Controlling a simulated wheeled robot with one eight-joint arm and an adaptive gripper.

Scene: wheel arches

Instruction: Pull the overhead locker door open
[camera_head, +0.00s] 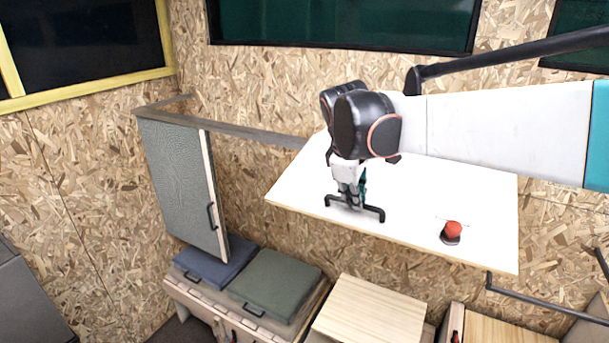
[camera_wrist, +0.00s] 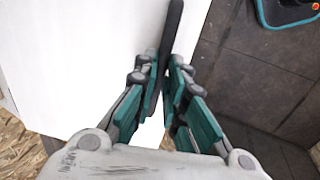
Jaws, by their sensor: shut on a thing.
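The overhead locker door is a white panel (camera_head: 420,205) in the middle of the head view, with a thin wooden lower edge. It looks slanted; how far it stands open is hard to tell. A dark bar handle (camera_head: 375,213) sits near its lower edge, left of a red knob (camera_head: 453,229) on a dark base. My gripper (camera_head: 352,194) reaches down to the handle and is shut on it. In the wrist view, the handle (camera_wrist: 173,25) runs up from between the teal-sided fingers (camera_wrist: 167,78), with the white panel (camera_wrist: 75,60) at left. The fingers hide part of the handle.
A grey-green cabinet door (camera_head: 180,180) with a dark handle hangs at left below a rail (camera_head: 240,133). Below stand blue (camera_head: 215,262) and green (camera_head: 275,283) cushioned lids and a light wooden box (camera_head: 370,312). A dark bar (camera_head: 545,300) is at lower right. Chipboard walls lie behind.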

